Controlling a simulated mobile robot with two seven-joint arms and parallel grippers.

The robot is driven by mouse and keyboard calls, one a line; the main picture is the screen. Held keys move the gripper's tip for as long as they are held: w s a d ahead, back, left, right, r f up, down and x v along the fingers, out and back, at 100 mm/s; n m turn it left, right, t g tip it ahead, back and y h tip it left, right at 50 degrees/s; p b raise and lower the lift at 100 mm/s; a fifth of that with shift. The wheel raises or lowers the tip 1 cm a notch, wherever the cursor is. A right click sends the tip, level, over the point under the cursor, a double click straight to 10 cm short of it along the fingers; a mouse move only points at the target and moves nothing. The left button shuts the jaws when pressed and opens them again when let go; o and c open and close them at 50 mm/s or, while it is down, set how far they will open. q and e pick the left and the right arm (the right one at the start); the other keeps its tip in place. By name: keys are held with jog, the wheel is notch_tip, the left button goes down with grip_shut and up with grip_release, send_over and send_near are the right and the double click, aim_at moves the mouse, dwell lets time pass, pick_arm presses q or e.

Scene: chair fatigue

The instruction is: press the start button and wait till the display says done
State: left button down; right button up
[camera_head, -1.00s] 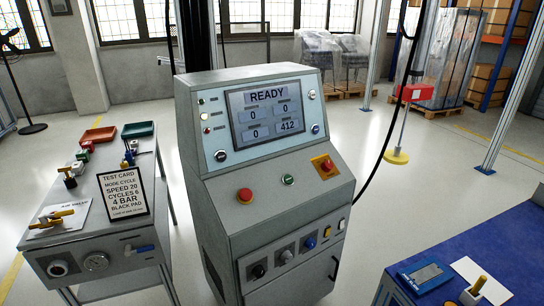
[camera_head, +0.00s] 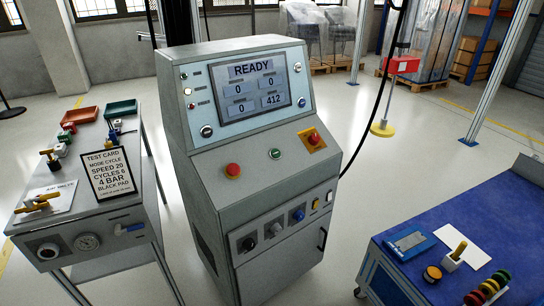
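The control console (camera_head: 190,180) stands upright in the middle of the head view. Its display (camera_head: 250,88) reads READY, with three fields at 0 and one at 412. On the sloped panel below are a red mushroom button (camera_head: 233,170) at the left, a small green button (camera_head: 275,153) in the middle and a red button on an orange-yellow plate (camera_head: 313,139) at the right. I cannot read labels beside these buttons. Neither of my grippers shows in this view.
A grey bench (camera_head: 118,222) at the left carries a test card (camera_head: 109,172), a gauge and coloured trays. A blue-topped table (camera_head: 480,228) at the right holds a blue device (camera_head: 410,244) and coloured rings. Clear floor lies between them and the console. A black cable hangs right of the console.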

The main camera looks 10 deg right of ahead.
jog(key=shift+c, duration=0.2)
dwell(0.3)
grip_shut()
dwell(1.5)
